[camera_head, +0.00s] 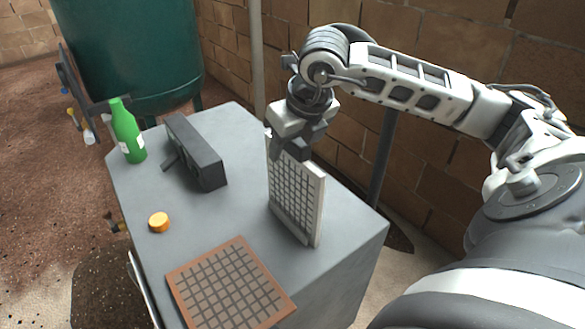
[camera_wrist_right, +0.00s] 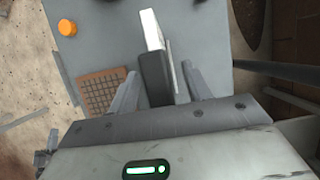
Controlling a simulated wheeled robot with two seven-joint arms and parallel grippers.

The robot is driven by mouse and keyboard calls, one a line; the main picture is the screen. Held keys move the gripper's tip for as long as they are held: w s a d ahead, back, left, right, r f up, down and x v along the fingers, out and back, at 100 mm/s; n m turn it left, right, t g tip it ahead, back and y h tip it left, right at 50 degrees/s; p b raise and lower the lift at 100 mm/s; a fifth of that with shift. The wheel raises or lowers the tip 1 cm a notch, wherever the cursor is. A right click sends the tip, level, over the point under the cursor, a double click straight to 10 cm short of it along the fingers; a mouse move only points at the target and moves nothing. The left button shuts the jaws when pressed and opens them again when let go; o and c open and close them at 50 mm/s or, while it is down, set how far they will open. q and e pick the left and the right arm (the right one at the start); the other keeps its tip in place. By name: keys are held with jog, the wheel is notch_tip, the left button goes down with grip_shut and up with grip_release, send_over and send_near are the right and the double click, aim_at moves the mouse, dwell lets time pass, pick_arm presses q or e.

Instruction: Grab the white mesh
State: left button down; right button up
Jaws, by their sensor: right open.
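The white mesh (camera_head: 296,200) is an upright white-framed panel with a grid face, standing on the grey table near its right edge. My right gripper (camera_head: 291,150) is over its top far end, pointing down. In the right wrist view the white mesh (camera_wrist_right: 151,30) runs from the top down between the two fingers of my right gripper (camera_wrist_right: 159,67), one finger on each side with gaps visible. A dark part lies between the fingers; I cannot tell if it is shadow on the mesh. The gripper is open. My left gripper is not in view.
The grey table (camera_head: 225,213) also holds a brown grid mat (camera_head: 230,287), an orange cap (camera_head: 158,222), a dark grey block-like device (camera_head: 195,153) and a green bottle (camera_head: 127,132). A brick wall (camera_head: 440,135) and a pole (camera_head: 256,60) stand behind.

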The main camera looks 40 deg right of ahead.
jog(key=shift+f, duration=0.2)
grip_shut()
jog(key=shift+r, duration=0.1)
